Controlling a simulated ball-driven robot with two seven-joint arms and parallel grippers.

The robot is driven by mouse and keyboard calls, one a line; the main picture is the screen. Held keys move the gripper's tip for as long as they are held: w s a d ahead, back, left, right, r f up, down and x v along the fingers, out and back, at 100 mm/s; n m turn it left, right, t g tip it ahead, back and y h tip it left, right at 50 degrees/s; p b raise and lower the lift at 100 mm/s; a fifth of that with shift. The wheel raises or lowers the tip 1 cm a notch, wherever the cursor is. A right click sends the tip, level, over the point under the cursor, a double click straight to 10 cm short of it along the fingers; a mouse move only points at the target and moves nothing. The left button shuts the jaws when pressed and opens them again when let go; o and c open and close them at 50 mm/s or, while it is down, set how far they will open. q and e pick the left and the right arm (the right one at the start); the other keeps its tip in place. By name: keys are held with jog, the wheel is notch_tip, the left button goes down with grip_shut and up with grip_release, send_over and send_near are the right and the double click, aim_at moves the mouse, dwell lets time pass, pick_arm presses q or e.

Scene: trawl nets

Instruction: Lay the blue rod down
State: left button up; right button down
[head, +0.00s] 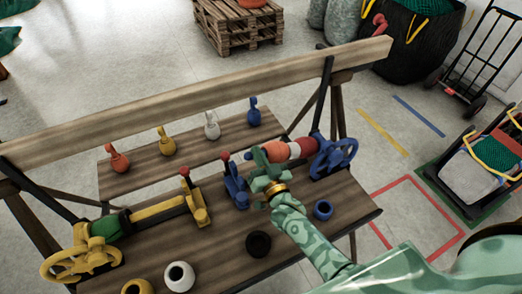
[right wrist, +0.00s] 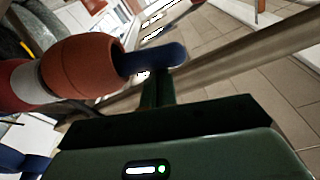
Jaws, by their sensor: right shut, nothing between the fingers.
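The blue rod shows in the right wrist view as a short round-ended bar (right wrist: 160,57) sticking out of the end of an orange float (right wrist: 85,65). Orange, white and red floats (head: 291,150) show in the head view beside the blue handwheel (head: 338,156); the rod there is hidden behind my gripper. A blue stand (head: 235,188) with a red knob is left of my gripper. My right gripper (head: 261,165) is shut and empty beside the floats' left end. In the wrist view its fingers overlap the rod's end; I cannot tell whether they touch. My left gripper is out of view.
A yellow handwheel (head: 80,254), green float (head: 110,226) and yellow stand (head: 196,204) occupy the bench's left. Blue (head: 323,209), black (head: 258,243) and white (head: 179,276) rings lie in front. A long wooden beam (head: 200,100) crosses behind, above a shelf with several coloured pear-shaped pieces.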

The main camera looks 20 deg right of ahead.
jog(key=shift+n, duration=0.3)
jog(key=shift+a+f+b, duration=0.2)
jog(key=shift+f+b, duration=0.3)
jog(key=shift+f, duration=0.25)
jog(key=shift+a+f+b, duration=0.25)
jog(key=shift+f+b, duration=0.2)
jog(key=shift+f, duration=0.35)
jog(key=shift+a+f+b, duration=0.2)
jog(key=shift+f+b, duration=0.3)
jog(key=shift+f, duration=0.25)
